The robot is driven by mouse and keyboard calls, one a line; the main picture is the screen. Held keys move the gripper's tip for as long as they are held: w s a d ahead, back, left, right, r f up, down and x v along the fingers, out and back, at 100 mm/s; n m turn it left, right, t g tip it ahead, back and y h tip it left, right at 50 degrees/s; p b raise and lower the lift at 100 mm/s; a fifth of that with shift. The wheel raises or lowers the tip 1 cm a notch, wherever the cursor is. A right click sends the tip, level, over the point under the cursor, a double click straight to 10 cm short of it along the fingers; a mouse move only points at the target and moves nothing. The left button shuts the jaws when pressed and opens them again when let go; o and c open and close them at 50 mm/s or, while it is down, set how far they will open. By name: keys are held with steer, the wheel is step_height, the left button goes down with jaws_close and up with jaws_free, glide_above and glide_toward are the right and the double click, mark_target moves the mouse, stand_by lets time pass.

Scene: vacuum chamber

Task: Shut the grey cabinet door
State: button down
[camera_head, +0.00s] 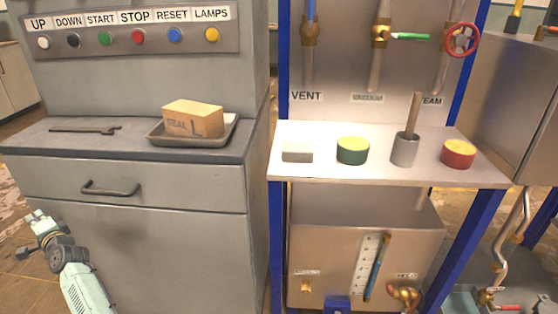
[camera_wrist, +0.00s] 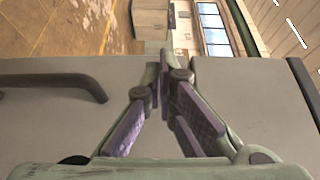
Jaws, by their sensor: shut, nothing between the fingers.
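The grey cabinet (camera_head: 262,180) stands at the left in the head view, with a drawer (camera_head: 190,192) above a plain lower front panel (camera_head: 170,265). I cannot tell from this view whether that panel is the door or how far a door stands open. My gripper (camera_head: 38,222) is at the lower left, beside the cabinet's left front. In the wrist view my gripper (camera_wrist: 166,68) is shut and empty, its fingers in front of a flat grey panel (camera_wrist: 245,95). A dark bar handle (camera_wrist: 60,82) is on the panel, left of the fingers. Contact cannot be told.
A tray (camera_head: 160,138) with a cardboard box (camera_head: 193,118) and a wrench (camera_head: 85,130) lie on the cabinet top. A blue-framed bench (camera_head: 320,172) with several small items stands to the right. Open floor (camera_wrist: 60,25) shows beyond the panel in the wrist view.

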steer(key=s+a+p, duration=0.2)
steer(key=s+p, duration=0.1)
steer(key=s, duration=0.9)
steer(key=shift+a+f+p, duration=0.3)
steer(key=shift+a, duration=0.05)
